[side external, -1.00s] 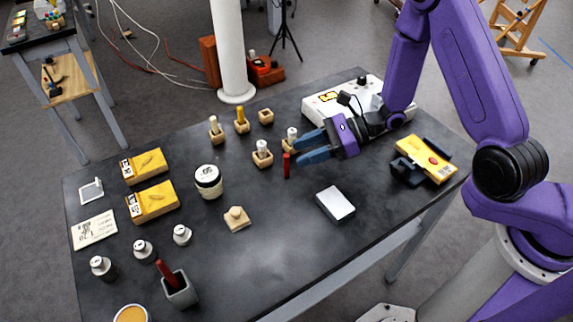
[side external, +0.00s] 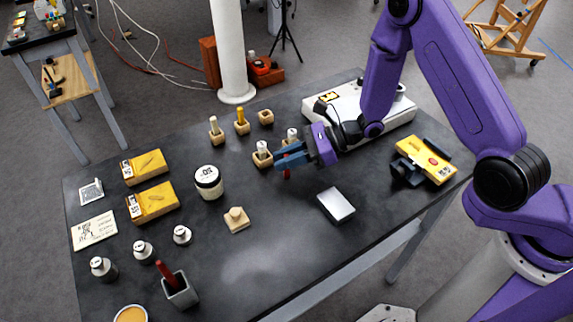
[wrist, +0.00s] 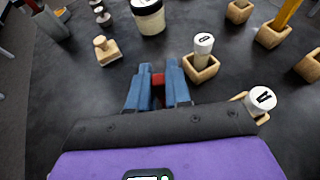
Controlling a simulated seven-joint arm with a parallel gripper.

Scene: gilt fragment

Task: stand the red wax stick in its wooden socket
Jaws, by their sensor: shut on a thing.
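The red wax stick (side external: 287,174) stands upright on the dark table, its lower part showing below my fingers. My gripper (side external: 284,160) has its blue fingers shut on the stick. In the wrist view the red wax stick (wrist: 158,80) shows between the two fingertips of my gripper (wrist: 158,76). An empty wooden socket (side external: 266,117) is at the back of the table, beyond my gripper. I cannot tell whether the stick's foot touches the table.
Filled wooden sockets stand close by: a white-stick one (side external: 262,160) beside my fingers, another (side external: 291,147) behind them, and a yellow-stick one (side external: 242,128). A white jar (side external: 208,183) is left, a metallic block (side external: 336,205) in front. A grey cup (side external: 181,292) holds another red stick.

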